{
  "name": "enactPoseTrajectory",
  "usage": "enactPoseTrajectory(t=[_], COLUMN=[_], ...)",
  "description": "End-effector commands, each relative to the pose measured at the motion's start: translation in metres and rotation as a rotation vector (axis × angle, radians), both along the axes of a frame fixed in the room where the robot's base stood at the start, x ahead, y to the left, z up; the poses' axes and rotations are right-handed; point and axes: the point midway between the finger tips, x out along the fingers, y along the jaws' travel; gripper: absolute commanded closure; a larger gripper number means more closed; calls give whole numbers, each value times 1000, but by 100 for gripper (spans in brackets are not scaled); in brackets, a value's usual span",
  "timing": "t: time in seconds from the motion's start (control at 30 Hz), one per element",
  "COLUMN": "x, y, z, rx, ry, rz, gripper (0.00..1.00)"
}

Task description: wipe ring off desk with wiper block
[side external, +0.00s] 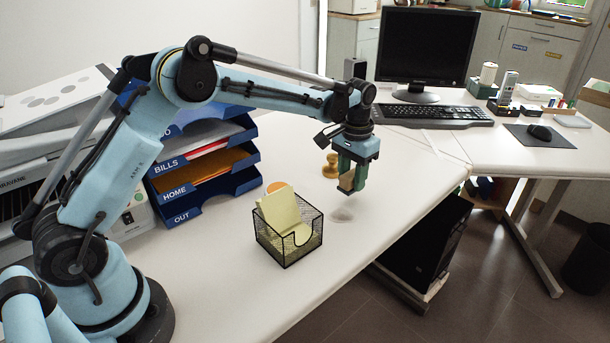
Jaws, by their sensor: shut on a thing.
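My gripper (352,182) is shut on the wiper block (346,181), a small tan piece seen between the green fingers. The fingers hide much of it. It is held above the white desk (395,190), apart from the surface. A faint greyish round mark (342,214), which looks like the ring, lies on the desk just below and slightly left of my gripper. Its exact outline is too small to tell.
A black mesh holder (287,240) with pale yellow notes stands left of the mark. A yellowish knobbed object (330,166) stands behind my gripper. Blue letter trays (205,170) are at the left, a keyboard (432,115) at the back. The desk's front edge is close on the right.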

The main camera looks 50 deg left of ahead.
Motion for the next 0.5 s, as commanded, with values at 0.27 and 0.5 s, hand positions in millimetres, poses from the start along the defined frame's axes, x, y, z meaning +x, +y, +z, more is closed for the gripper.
enactPoseTrajectory(t=[0.27, 0.5], x=[0, 0], y=[0, 0], z=[26, 41], rx=[0, 0], ry=[0, 0], rz=[0, 0], gripper=[85, 85])
